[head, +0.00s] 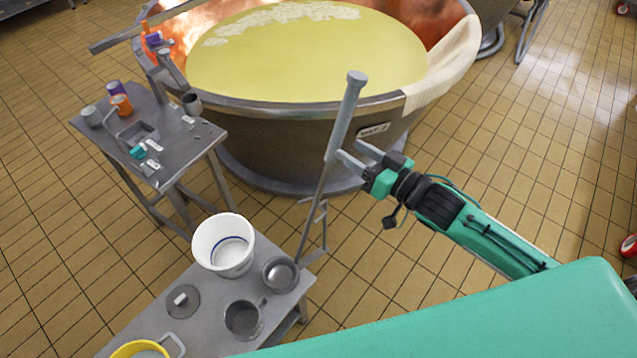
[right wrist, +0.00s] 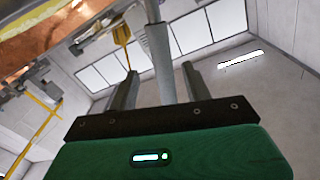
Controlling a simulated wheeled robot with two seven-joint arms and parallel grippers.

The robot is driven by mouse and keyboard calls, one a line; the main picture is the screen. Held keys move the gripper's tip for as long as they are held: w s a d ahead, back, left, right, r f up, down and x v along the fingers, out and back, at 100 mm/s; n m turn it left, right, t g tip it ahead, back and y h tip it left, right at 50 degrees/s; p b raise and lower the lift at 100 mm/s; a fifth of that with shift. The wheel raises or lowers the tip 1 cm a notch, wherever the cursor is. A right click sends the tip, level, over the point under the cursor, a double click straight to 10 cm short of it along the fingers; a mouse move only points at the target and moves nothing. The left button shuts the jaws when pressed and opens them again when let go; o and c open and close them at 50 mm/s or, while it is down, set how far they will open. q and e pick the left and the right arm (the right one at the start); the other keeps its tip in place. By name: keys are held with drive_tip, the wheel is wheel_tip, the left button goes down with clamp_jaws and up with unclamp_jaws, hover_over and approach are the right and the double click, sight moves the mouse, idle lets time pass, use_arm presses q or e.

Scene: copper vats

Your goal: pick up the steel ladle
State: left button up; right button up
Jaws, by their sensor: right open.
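The steel ladle (head: 341,119) stands tilted. Its thick grey handle points up in front of the vat, and a thin shaft runs down to its round bowl (head: 281,273) at the right end of the low metal table. My right gripper (head: 354,156) is open at the lower part of the thick handle. In the right wrist view the handle (right wrist: 160,58) shows between the two spread fingers (right wrist: 160,88), with a gap on each side. I cannot tell how deep it sits between them. My left gripper is not in view.
The low table (head: 205,325) holds a white bucket (head: 222,248), a steel cup (head: 243,319), a lid (head: 182,301) and a yellow-rimmed pail (head: 141,349). A copper vat (head: 270,130) of yellow liquid stands behind. A second table (head: 180,150) with small items is at left. Floor at right is open.

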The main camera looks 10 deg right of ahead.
sight(340, 143)
drive_tip(key=p+x, duration=0.1)
drive_tip(key=x, duration=0.1)
drive_tip(key=p+x, duration=0.1)
drive_tip(key=x, duration=0.1)
drive_tip(key=shift+w+a+r, duration=0.1)
drive_tip(key=shift+a+r, duration=0.1)
drive_tip(key=shift+r, duration=0.05)
drive_tip(key=shift+w+a+f+p, duration=0.1)
drive_tip(key=shift+w+a+p, duration=0.15)
drive_tip(key=shift+w+p, duration=0.1)
clamp_jaws()
